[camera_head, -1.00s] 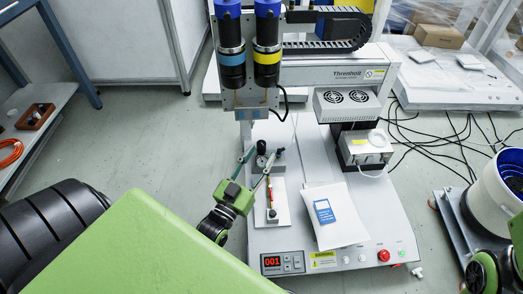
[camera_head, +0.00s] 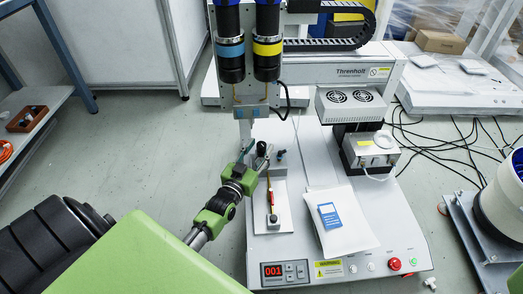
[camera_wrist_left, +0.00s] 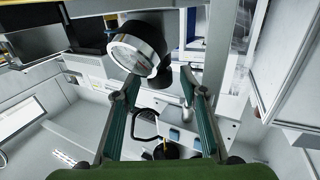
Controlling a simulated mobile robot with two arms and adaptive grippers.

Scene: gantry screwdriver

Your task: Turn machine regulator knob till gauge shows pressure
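The regulator with its small round gauge stands at the back left of the machine base. In the head view the gauge (camera_head: 261,161) is partly covered by my left gripper (camera_head: 253,158), with a black knob-like top (camera_head: 261,148) above it. In the left wrist view the gauge (camera_wrist_left: 133,52) has a pale dial in a black and silver rim; its reading is too small to tell. My left gripper (camera_wrist_left: 160,92) is open, its two green fingers apart with the gauge just beyond their tips. I cannot tell whether they touch it. My right gripper is not in view.
Twin screwdriver motors (camera_head: 249,45) hang on the gantry just above and behind the regulator. A red-handled slim part (camera_head: 271,198) lies on a white fixture in front.

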